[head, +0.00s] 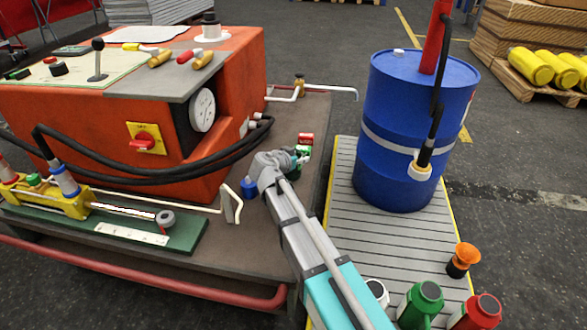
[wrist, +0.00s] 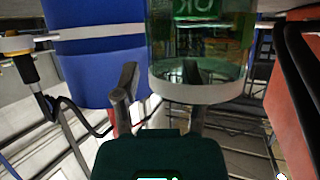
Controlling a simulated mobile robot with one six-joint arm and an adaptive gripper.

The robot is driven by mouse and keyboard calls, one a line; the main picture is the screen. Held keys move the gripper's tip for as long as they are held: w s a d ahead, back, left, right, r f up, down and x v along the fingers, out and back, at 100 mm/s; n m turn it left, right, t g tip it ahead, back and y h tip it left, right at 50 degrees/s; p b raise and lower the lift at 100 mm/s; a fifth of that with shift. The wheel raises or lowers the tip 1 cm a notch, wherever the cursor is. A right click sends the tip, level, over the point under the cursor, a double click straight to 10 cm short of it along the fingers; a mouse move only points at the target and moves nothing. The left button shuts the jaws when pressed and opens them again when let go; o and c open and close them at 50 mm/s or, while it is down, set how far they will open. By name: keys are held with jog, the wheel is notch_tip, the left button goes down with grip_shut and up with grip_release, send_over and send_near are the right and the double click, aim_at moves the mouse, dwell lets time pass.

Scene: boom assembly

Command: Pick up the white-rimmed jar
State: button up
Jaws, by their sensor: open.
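The white-rimmed jar (wrist: 200,52) is a clear greenish vessel at the top centre of the wrist view, with its pale rim band (wrist: 195,91) towards the picture's bottom. My gripper (wrist: 158,88) is open, its two dark fingers apart. The left finger stands beside the jar; the right finger overlaps the jar's rim in the picture. I cannot tell whether either touches it. In the head view my gripper (head: 289,163) is low over the brown cart top, close to a small green thing (head: 303,151) that it partly hides.
A red can (head: 306,139) and a blue bottle (head: 249,187) are close to my gripper. The orange machine (head: 215,150) with black hoses stands left. A blue barrel (head: 400,150) stands right on a slatted platform (head: 345,165). Several capped bottles (head: 423,303) stand in front.

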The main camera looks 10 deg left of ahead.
grip_shut()
dwell(0.3)
jog(key=shift+r, duration=0.15)
dwell(0.4)
jog(key=s+a+r+p, duration=0.4)
jog(key=s+r+p, duration=0.8)
jog(key=s+p, duration=0.1)
jog(key=shift+s+r, duration=0.2)
jog(key=shift+r, duration=0.2)
jog(key=shift+a, duration=0.1)
dwell(0.5)
